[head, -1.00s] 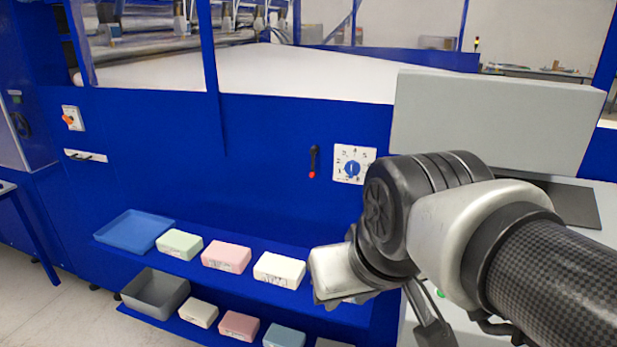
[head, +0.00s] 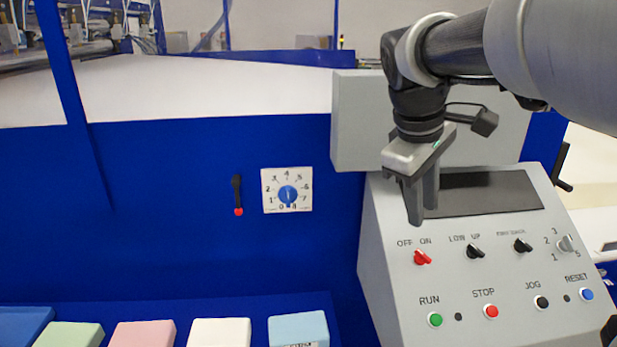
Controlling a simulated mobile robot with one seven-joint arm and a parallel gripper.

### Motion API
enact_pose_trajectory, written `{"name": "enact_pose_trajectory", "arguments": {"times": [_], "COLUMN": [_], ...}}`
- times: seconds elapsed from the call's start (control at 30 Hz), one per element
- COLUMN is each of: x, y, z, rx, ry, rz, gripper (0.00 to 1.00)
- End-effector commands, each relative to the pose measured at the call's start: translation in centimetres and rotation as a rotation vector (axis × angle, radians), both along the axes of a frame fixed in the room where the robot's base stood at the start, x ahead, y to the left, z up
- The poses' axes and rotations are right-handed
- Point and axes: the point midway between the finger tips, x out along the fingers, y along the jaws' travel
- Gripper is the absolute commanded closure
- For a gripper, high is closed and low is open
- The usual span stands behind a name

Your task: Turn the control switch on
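The control switch is a red knob (head: 422,257) under the labels OFF and ON, at the upper left of the grey sloped control panel (head: 385,290). Which label it points at is too small to tell. My gripper (head: 420,208) hangs fingers down, just above the OFF/ON labels in the picture, and appears apart from the knob. Its two fingers overlap in this view, so the gap between them is unclear. I see nothing held in it.
Black knobs (head: 474,252) sit right of the red one. Below are a green RUN button (head: 435,320), a red STOP button (head: 491,311) and a blue RESET button (head: 587,294). A dark screen (head: 490,193) lies behind. Foam blocks (head: 219,332) sit on a shelf at lower left.

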Motion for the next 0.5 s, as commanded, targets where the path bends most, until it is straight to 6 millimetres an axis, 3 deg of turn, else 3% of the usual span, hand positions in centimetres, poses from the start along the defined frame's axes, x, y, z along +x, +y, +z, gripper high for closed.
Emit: {"name": "enact_pose_trajectory", "arguments": {"times": [0.3, 0.5], "x": [1.3, 2.1], "y": [-1.9, -2.8], "z": [-6.9, -10.2], "rx": [0.002, 0.002], "ry": [0.004, 0.002], "rz": [-0.002, -0.003], "gripper": [0.74, 0.74]}}
